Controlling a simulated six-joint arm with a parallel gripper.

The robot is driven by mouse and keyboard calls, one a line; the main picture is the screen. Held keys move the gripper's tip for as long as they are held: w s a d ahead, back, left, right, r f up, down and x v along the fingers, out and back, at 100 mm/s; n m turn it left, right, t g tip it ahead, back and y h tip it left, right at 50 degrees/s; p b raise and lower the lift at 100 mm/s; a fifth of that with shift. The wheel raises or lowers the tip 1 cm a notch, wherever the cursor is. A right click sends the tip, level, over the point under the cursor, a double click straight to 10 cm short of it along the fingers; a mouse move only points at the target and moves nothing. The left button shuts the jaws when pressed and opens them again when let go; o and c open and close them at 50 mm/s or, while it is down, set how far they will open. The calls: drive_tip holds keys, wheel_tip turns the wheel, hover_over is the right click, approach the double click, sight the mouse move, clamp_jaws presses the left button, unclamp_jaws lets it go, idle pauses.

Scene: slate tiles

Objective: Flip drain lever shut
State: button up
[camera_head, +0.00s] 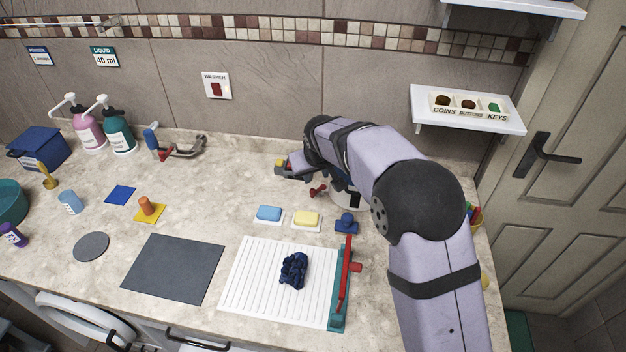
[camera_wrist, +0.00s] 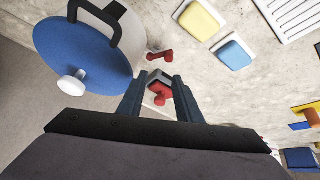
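A small red lever (camera_head: 318,190) shows in the head view, just left of a white round vessel mostly hidden by my arm. In the wrist view a red lever (camera_wrist: 159,56) lies beside the white-sided vessel with a blue round lid (camera_wrist: 85,52), black handle and white knob. My gripper (camera_wrist: 163,79) points down at a small grey block with a red knob (camera_wrist: 160,94), which shows between its two dark fingers. The fingers stand apart; I cannot tell whether they touch the block. In the head view my gripper (camera_head: 291,172) is above the back of the counter, left of the red lever.
Blue (camera_head: 269,213) and yellow (camera_head: 306,218) soaps lie in front of the lever. A ribbed white drainboard (camera_head: 250,285) with a dark blue cloth (camera_head: 294,270) and a red-armed teal bar (camera_head: 338,300) is nearer. A wall shelf (camera_head: 468,122) hangs at right.

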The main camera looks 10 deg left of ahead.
sight(313, 190)
drive_tip(key=s+m, duration=0.1)
drive_tip(key=s+m+g, duration=0.1)
drive_tip(key=shift+a+r+m, duration=0.1)
drive_tip(key=shift+r+m, duration=0.15)
drive_tip(key=shift+m, duration=0.15)
drive_tip(key=shift+p+x, duration=1.75)
drive_tip(key=shift+x, duration=1.95)
drive_tip(key=shift+c, duration=0.4)
clamp_jaws()
